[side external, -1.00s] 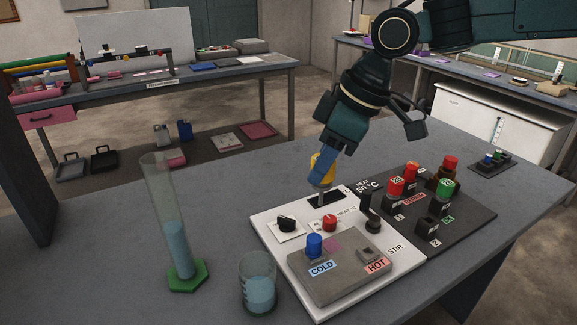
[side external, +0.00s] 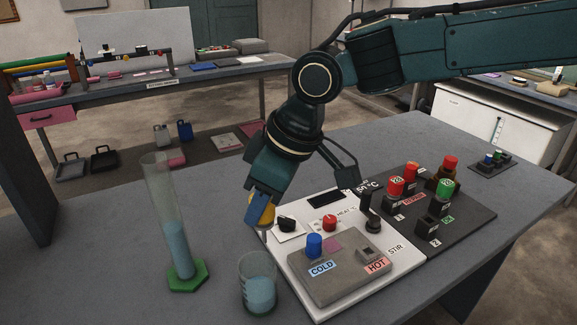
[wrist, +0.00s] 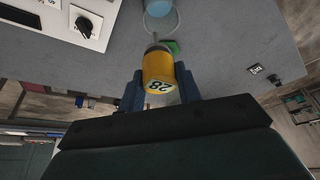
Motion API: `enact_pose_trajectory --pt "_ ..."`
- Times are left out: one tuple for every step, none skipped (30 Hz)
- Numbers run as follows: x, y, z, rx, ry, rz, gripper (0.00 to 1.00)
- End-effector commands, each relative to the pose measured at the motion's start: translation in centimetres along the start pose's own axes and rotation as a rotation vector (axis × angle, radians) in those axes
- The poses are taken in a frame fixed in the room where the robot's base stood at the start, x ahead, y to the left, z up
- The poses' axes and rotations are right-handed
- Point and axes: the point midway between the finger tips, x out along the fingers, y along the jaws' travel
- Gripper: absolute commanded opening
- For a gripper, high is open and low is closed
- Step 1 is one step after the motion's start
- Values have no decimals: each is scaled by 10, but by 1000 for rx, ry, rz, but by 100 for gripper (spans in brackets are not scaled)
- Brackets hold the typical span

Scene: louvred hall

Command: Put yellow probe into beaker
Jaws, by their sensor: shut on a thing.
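My gripper (side external: 258,210) is shut on the yellow probe (side external: 263,215), which has a grey metal tip pointing down. In the wrist view the yellow probe (wrist: 158,72) sits between my two blue fingers and shows a white label reading 28. The beaker (side external: 258,284) is clear glass with blue liquid, standing on the bench left of the white hotplate unit. The probe is above and slightly behind the beaker, apart from it. The beaker (wrist: 160,20) shows at the top of the wrist view, partly cut off, beyond the probe tip.
A tall, tilted-looking glass cylinder (side external: 177,240) on a green base stands left of the beaker. The white hotplate unit (side external: 270,245) with knobs and COLD and HOT spots is on the right. A dark rack (side external: 470,215) holds several capped vials. The bench front left is clear.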

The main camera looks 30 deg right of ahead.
Motion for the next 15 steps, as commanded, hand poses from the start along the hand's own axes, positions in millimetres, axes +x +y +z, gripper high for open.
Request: enact_pose_trajectory --pt "3 0 2 0 -2 0 10" --pt "5 0 2 0 -1 0 10" --pt "8 0 4 0 -1 0 10" --pt "10 0 4 0 -2 0 10" --pt "12 0 5 0 -2 0 10" --pt "16 0 7 0 -1 0 10" --pt "18 0 8 0 -1 0 10" --pt "20 0 9 0 -2 0 10" --pt "24 0 10 0 -1 0 10" --pt "26 0 11 0 -1 0 10" --pt "29 0 12 0 -1 0 10" --pt "32 0 14 0 -2 -1 10" --pt "35 0 15 0 -2 0 10" --pt "37 0 16 0 -1 0 10" --pt "39 0 17 0 -1 0 10"
